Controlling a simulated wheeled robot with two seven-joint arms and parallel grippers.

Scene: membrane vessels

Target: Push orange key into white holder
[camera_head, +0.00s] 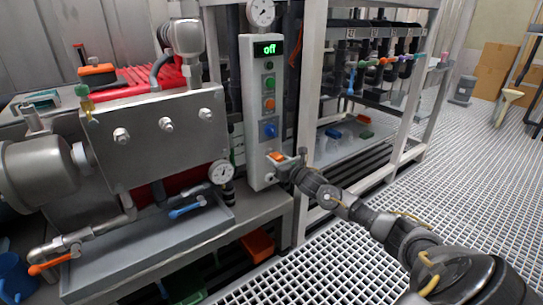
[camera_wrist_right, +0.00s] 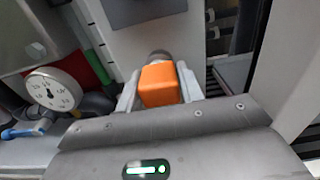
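The white holder (camera_head: 252,85) is a tall upright panel with a green "off" display and a column of coloured buttons; its lower part also shows in the wrist view (camera_wrist_right: 105,38). The orange key (camera_head: 276,156) is at the holder's lower front, and it fills the middle of the wrist view (camera_wrist_right: 160,84). My right gripper (camera_head: 284,164) reaches in from the right, its fingers on both sides of the key, shut on it. A dark round part shows just beyond the key; whether the key is seated in it, I cannot tell. My left gripper is out of view.
A round gauge (camera_head: 221,172) and a blue-handled valve (camera_head: 187,209) stand left of the holder. A grey metal post (camera_head: 308,120) rises close on its right. Open grating floor (camera_head: 350,265) lies at the lower right.

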